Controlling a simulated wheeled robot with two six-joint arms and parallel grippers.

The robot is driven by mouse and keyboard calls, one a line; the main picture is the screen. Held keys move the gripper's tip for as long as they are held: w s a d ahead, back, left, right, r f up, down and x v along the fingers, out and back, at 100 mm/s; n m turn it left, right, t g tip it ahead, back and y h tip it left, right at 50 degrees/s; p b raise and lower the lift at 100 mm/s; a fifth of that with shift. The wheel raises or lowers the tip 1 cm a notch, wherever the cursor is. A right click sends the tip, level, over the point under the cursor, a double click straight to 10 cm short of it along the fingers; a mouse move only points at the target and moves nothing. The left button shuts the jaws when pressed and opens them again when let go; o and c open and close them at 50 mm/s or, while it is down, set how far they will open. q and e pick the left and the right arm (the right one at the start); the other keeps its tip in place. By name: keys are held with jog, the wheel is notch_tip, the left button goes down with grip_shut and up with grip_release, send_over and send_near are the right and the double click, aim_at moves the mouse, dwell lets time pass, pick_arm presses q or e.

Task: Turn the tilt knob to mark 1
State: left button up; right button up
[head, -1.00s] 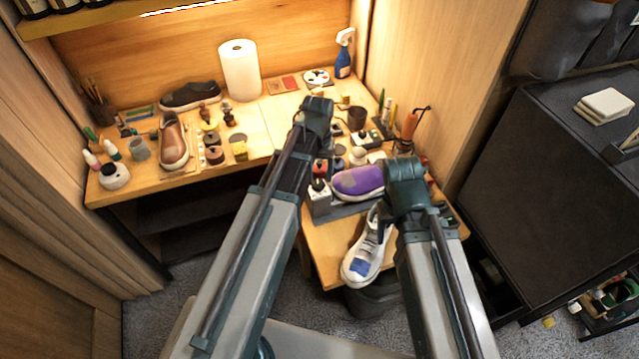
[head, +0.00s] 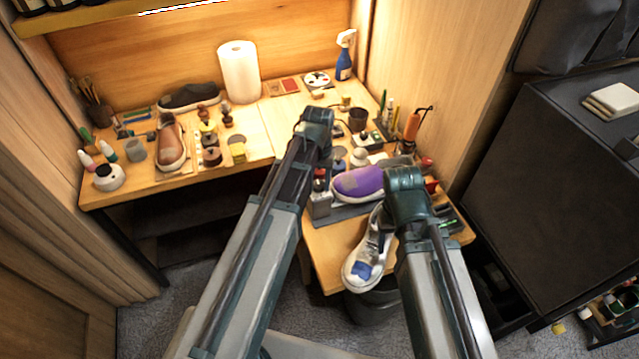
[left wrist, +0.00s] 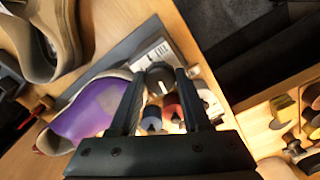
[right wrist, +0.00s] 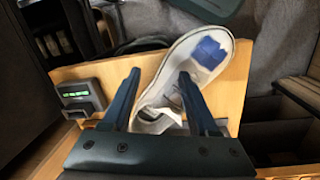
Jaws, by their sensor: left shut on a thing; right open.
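My left gripper (left wrist: 160,75) is shut on a dark round knob with a pale rim (left wrist: 160,78), held between its two fingers in the left wrist view. I take it to be the tilt knob; its marks are too small to read. A white label plate (left wrist: 153,50) lies beside it on a grey stand (head: 320,207). Red and blue knobs (left wrist: 172,104) sit close by. In the head view, my left wrist hides the fingertips.
A purple sneaker (head: 358,184) rests on the stand right of the knobs. The white sneaker (head: 362,268) lies at the bench's front edge. A small device with a green display (right wrist: 76,94) is near my right gripper. Bottles and tools crowd the bench behind.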

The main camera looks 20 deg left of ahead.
pick_arm(q)
grip_shut()
jog(key=m, duration=0.4)
jog(key=shift+m, duration=2)
jog(key=m, duration=0.3)
jog(key=shift+m, duration=0.4)
